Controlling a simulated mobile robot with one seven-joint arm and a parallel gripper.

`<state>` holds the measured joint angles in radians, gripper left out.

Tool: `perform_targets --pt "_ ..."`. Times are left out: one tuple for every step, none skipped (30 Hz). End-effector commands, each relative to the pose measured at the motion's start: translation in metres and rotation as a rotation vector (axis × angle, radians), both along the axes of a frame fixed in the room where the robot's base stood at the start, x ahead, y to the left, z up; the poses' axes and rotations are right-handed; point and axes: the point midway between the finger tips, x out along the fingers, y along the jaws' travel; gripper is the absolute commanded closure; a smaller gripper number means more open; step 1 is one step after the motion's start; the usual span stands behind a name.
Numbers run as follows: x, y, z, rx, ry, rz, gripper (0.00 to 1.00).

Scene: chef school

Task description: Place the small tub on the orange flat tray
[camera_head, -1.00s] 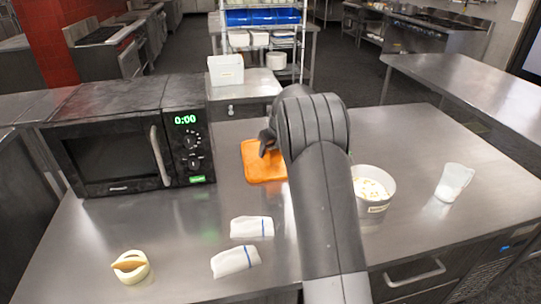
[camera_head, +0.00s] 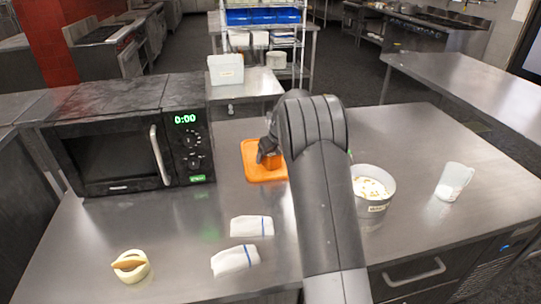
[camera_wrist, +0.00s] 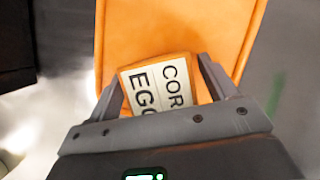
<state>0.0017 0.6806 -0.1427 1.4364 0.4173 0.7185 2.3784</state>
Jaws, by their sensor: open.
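The orange flat tray (camera_head: 254,174) lies on the steel counter right of the microwave, partly hidden by my arm. It fills the upper middle of the wrist view (camera_wrist: 180,28). The small tub (camera_wrist: 158,88) sits between my fingers over the tray, with a white label reading "COR" and "EGG". In the head view a bit of the orange tub (camera_head: 276,160) shows beside the fingers. My gripper (camera_head: 264,154) is open around the tub, low at the tray. The tub seems to rest on the tray, but its base is hidden.
A black microwave (camera_head: 120,145) stands left of the tray. A pot (camera_head: 372,190) and a clear jug (camera_head: 453,182) stand to the right.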

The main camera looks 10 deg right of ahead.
Motion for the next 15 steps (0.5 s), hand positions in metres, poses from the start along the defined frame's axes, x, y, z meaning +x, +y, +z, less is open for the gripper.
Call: perform_targets --pt "0.000 0.000 0.001 0.000 0.000 0.000 0.22" --pt "0.000 0.000 0.002 0.000 -0.001 0.000 0.22" --pt "0.000 0.000 0.004 0.000 -0.001 0.000 0.22" --pt "-0.001 0.000 0.007 0.000 -0.001 0.000 0.22" --pt "-0.002 -0.001 0.010 0.000 -0.001 0.000 0.22" --pt "-0.004 -0.002 0.015 -0.001 -0.001 0.001 0.22" --pt "-0.005 -0.002 0.019 0.000 -0.002 0.001 0.22" --pt "-0.007 -0.003 0.025 -0.001 -0.004 0.000 0.22" --pt "-0.010 -0.004 0.033 -0.001 -0.005 0.000 0.22" --pt "-0.013 -0.005 0.039 0.000 -0.003 0.001 0.22" --pt "-0.015 -0.006 0.045 -0.001 -0.005 0.001 0.22" --pt "-0.018 -0.007 0.053 -0.001 -0.004 0.000 0.22" --pt "-0.021 -0.008 0.060 0.000 -0.003 0.001 0.22" --pt "-0.023 -0.009 0.066 -0.001 -0.004 0.000 0.22" --pt "-0.026 -0.010 0.073 0.000 -0.003 0.001 0.22"
